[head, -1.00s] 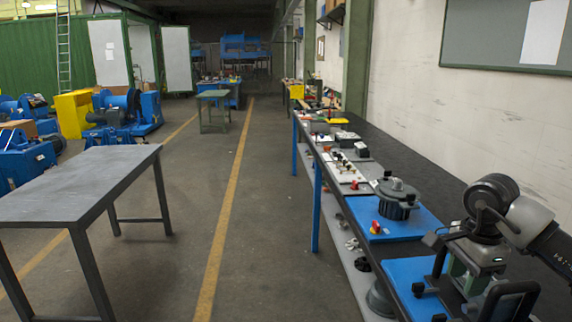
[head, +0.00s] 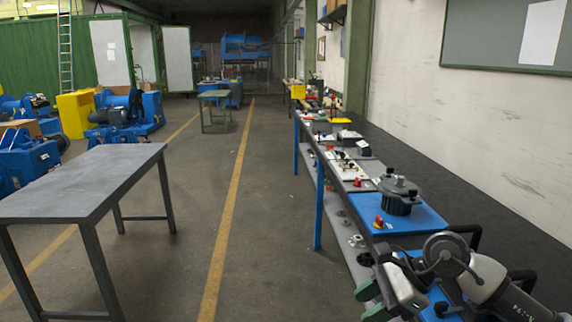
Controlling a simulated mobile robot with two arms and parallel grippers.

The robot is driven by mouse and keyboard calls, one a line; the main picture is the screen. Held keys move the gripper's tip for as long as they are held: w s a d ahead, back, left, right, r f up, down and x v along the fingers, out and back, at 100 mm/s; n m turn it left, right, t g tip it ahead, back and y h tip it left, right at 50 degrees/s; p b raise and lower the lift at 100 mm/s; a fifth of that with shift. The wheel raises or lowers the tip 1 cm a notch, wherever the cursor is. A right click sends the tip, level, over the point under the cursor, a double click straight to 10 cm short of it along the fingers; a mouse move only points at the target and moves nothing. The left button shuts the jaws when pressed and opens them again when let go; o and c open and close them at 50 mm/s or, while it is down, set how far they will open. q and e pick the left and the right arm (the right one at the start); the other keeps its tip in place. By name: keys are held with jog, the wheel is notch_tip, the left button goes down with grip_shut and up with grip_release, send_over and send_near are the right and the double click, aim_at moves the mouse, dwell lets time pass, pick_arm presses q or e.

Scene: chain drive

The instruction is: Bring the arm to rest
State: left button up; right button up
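My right arm comes in from the lower right corner, with its white and dark grey links bent at a round wrist joint (head: 447,254). My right gripper (head: 368,301) is at the bottom of the view, over the front edge of the workbench. Its two green fingers point left and stand apart, with nothing seen between them. The lower finger is partly cut off by the picture's bottom edge. My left arm and gripper are not in view.
The long dark workbench (head: 480,212) runs along the right wall. A grey round housing (head: 398,196) and a red knob (head: 378,222) stand on a blue mat (head: 425,222). Black handles (head: 465,233) rise near my wrist. A bare grey table (head: 85,183) stands left; the floor between is clear.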

jog(key=s+a+r+m+t+y, duration=0.3)
jog(key=a+r+m+t+y, duration=0.3)
jog(key=a+m+t+y, duration=0.65)
jog(key=s+d+f+m+t+h, duration=0.15)
jog(key=d+f+m+h, duration=0.6)
jog(key=m, duration=0.85)
jog(key=s+d+f+m+t+h, duration=0.15)
jog(key=d+f+m+h, duration=0.5)
jog(key=m+h, duration=0.8)
jog(key=s+d+f+m+g+y, duration=0.1)
jog(key=s+d+f+m+g, duration=0.1)
jog(key=s+f+m+g, duration=0.6)
jog(key=s+d+f+m+g, duration=0.2)
jog(key=s+f+g, duration=0.25)
jog(key=s, duration=0.65)
notch_tip(320, 180, down, 31)
jog(key=s+g+b, duration=0.1)
jog(key=s+b, duration=0.1)
jog(key=b, duration=0.2)
pick_arm(q)
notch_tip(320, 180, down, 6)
jog(key=b, duration=0.2)
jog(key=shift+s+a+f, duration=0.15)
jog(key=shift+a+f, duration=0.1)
pick_arm(e)
jog(key=s+d+f+g, duration=0.1)
jog(key=s+d+f, duration=0.2)
jog(key=s+f, duration=1.3)
jog(key=shift+f+g, duration=0.3)
jog(key=shift+f, duration=0.55)
